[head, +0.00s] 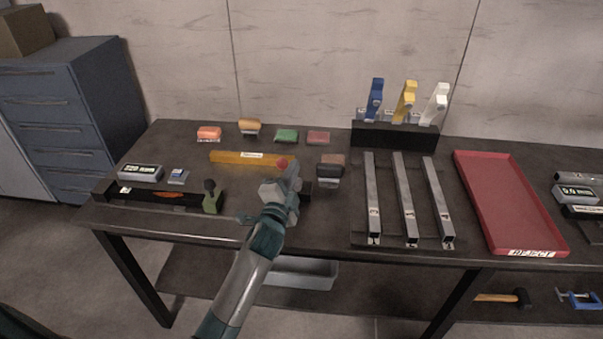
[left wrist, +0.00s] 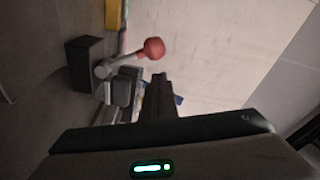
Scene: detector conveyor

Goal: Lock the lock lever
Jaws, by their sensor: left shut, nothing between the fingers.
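The lock lever shows a red ball knob (head: 283,163) near the middle of the workbench, just beyond my left gripper. My left gripper (head: 291,181) is shut and empty, close to the lever in the head view. Its dark fingers (left wrist: 160,97) show below the knob in the left wrist view, with a gap between. The gripper and wrist hide the lever's base in the head view. My right gripper is not in view.
A yellow bar (head: 235,157) lies behind the gripper. Metal channels (head: 406,205) and a red reject tray (head: 497,190) are at right. Small coloured blocks line the back.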

